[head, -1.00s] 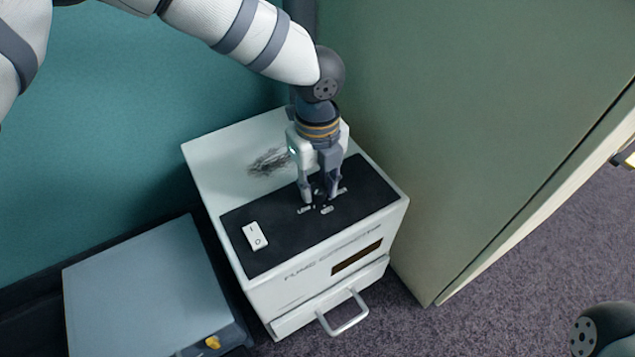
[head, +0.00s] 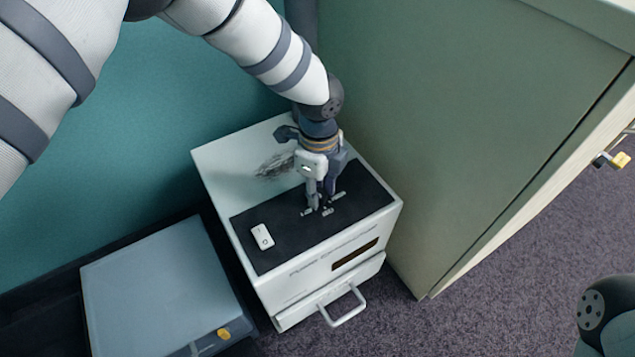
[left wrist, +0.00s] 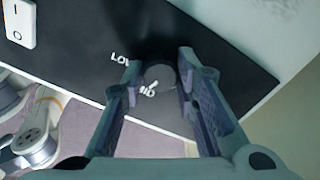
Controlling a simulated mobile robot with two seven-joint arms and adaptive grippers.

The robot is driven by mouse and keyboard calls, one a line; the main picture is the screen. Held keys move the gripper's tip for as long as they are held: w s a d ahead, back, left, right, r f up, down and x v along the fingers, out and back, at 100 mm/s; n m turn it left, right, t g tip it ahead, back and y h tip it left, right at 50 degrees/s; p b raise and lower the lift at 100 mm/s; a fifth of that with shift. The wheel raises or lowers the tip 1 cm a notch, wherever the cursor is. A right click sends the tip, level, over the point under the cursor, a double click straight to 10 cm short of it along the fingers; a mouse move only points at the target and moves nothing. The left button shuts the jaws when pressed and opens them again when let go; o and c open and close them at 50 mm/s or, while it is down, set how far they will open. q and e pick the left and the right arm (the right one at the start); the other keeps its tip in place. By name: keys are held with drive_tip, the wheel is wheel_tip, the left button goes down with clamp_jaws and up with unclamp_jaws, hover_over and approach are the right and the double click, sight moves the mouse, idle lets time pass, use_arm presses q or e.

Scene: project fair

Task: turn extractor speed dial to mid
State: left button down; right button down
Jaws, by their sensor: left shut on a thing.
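The fume extractor (head: 228,170) is a white box with a black top panel (head: 285,236) and raised white labels. My left gripper (head: 319,207) points down at the panel's right part, its fingers shut on the speed dial. In the left wrist view the round dark dial (left wrist: 160,74) sits between the two fingertips (left wrist: 158,78). The labels LOW (left wrist: 122,59) and MID (left wrist: 148,90) show beside it. The dial's pointer cannot be made out, and the third label is not readable. My right gripper is not in view.
A white rocker switch (head: 262,237) is on the panel's left part. A drawer handle (head: 344,308) sticks out at the extractor's front. A blue-grey box (head: 155,280) with a yellow knob (head: 223,333) stands at left. A greenish cabinet side (head: 430,130) rises close on the right.

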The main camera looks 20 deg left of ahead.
use_arm(q)
drive_tip(key=shift+n+p, duration=0.65)
drive_tip(key=shift+n, duration=0.65)
drive_tip(key=c, duration=1.2)
unclamp_jaws()
drive_tip(key=shift+c, duration=0.2)
wheel_tip(320, 180, up, 12)
